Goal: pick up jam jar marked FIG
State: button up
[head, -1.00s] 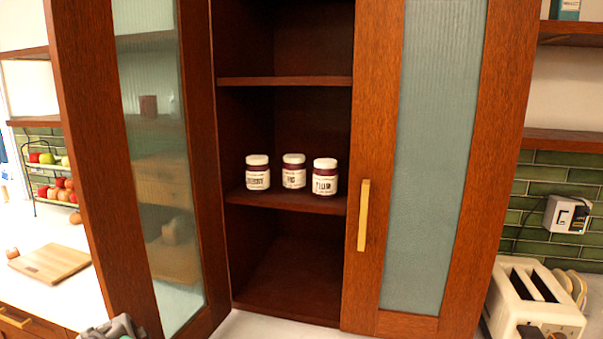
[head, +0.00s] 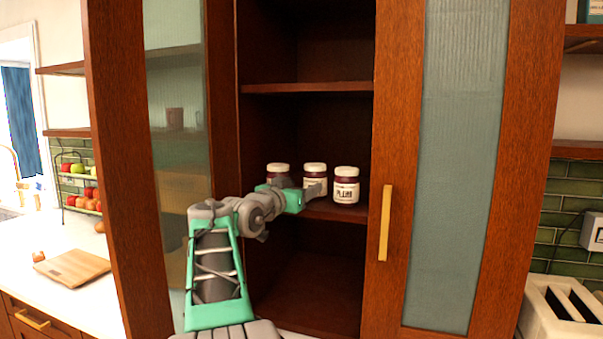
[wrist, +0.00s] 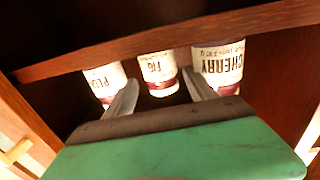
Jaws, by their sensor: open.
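The FIG jam jar (head: 315,169) stands upright in the middle of three jars on the cabinet's middle shelf, with a white lid and dark contents. My gripper (head: 316,188) is in front of it and hides its lower part. In the wrist view, which is upside down, the FIG label (wrist: 155,68) faces me. The open fingers (wrist: 160,84) point at it, one towards each side. I cannot tell whether the fingers reach past the jar's front.
The PLUM jar (head: 346,186) stands close on the right, and the CHERRY jar (wrist: 222,66) close on the other side. The shelf above (head: 305,87) and the open glass door at left bound the space. The lower compartment is empty.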

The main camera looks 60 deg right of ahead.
aim_at(310, 184)
jog(key=d+p, duration=0.2)
jog(key=d, duration=0.5)
jog(key=shift+s+d+f+p, duration=0.1)
jog(key=shift+d+p, duration=0.25)
jog(key=shift+p, duration=0.05)
jog(key=shift+a, duration=0.1)
jog(key=shift+c, duration=0.5)
grip_shut()
